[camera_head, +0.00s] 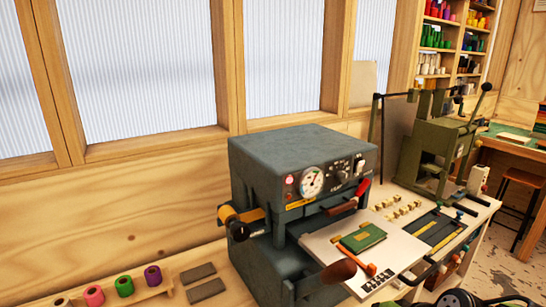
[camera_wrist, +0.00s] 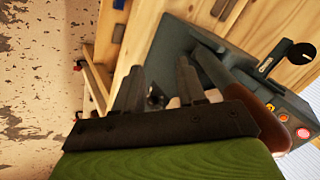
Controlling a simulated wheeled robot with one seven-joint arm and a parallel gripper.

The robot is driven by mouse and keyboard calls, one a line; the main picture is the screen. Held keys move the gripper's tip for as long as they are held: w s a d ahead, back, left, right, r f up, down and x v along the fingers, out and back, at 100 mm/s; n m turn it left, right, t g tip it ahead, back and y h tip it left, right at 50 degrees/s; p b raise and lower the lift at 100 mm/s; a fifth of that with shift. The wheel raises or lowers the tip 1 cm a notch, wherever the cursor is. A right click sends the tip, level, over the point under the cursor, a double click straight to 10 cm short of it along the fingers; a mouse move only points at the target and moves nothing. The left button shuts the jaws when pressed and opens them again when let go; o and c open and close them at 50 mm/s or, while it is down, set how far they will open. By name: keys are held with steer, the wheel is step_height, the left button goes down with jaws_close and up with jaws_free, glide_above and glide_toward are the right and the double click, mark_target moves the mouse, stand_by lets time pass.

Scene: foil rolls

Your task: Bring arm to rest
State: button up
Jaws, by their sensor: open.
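My gripper (camera_wrist: 159,72) shows in the wrist view with its two dark fingers apart and nothing between them. The grey press with its knobs and a red button (camera_wrist: 303,133) lies to the right of the fingers in that view. In the head view a green and black part of my arm shows at the bottom right edge, mostly cut off. The grey foil press (camera_head: 300,160) stands in the middle, with a gold foil roll (camera_head: 239,214) on its left side. A green book (camera_head: 362,238) lies on its white bed (camera_head: 325,247).
Pink (camera_head: 94,295), green (camera_head: 124,286) and purple (camera_head: 153,275) foil rolls stand on a wooden rack at lower left. Two dark blocks (camera_head: 205,290) lie beside it. An olive-green machine (camera_head: 437,145) stands behind the press. Floor (camera_wrist: 40,80) shows left of the bench in the wrist view.

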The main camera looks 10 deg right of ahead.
steer(key=s+a+r+n+h, duration=0.3)
steer(key=s+a+r+n, duration=0.3)
steer(key=s+a, duration=0.4)
steer(key=shift+s+n+g+p, duration=0.3)
steer(key=shift+n+g, duration=0.1)
steer(key=shift+n, duration=0.2)
